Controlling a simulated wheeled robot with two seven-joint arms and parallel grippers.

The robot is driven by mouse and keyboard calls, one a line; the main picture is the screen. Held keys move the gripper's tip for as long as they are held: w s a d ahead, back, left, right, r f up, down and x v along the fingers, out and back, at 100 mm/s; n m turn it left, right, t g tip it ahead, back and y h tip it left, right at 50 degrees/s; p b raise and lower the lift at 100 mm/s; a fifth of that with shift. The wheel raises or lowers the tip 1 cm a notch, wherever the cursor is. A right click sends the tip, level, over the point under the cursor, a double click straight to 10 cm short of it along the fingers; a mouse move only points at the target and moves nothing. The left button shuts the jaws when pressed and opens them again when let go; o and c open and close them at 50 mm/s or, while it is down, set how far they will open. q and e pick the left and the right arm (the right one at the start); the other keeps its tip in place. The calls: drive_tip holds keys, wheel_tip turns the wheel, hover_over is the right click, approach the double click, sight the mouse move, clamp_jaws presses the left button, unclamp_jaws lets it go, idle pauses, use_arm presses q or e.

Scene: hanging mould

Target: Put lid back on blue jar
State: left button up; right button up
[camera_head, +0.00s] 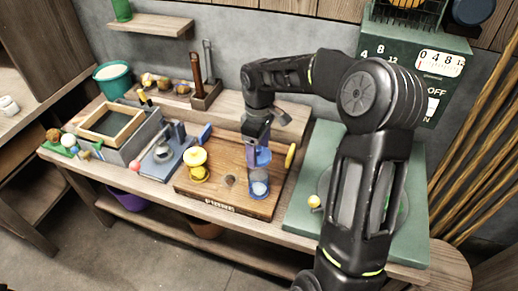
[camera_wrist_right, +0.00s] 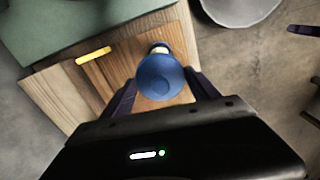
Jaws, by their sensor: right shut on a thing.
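My right gripper (camera_head: 260,152) points down over the wooden board and is shut on the blue lid (camera_head: 263,158). In the right wrist view the blue lid (camera_wrist_right: 160,77) sits between the two fingers. The blue jar (camera_head: 259,187), with pale contents, stands on the board's front right part, below the lid. In the wrist view a pale bit of it (camera_wrist_right: 159,47) shows past the lid's edge, and the lid hides most of it. I cannot tell whether lid and jar touch. My left gripper is not in view.
A yellow jar (camera_head: 196,162) stands left on the wooden board (camera_head: 224,196). A yellow disc (camera_head: 291,155) stands at the board's right edge. A blue-grey stand (camera_head: 165,158) stands to the left.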

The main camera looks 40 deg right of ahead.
drive_tip(key=shift+f, duration=0.15)
wheel_tip(320, 180, down, 4)
drive_tip(key=b, duration=0.3)
drive_tip(key=shift+f, duration=0.2)
drive_tip(key=shift+f+b, duration=0.75)
drive_tip(key=shift+f, duration=0.15)
drive_tip(key=shift+f, duration=0.1)
idle(1.0)
idle(0.7)
drive_tip(key=o, duration=1.5)
drive_tip(key=shift+r+p, duration=2.6)
drive_tip(key=shift+r, duration=0.9)
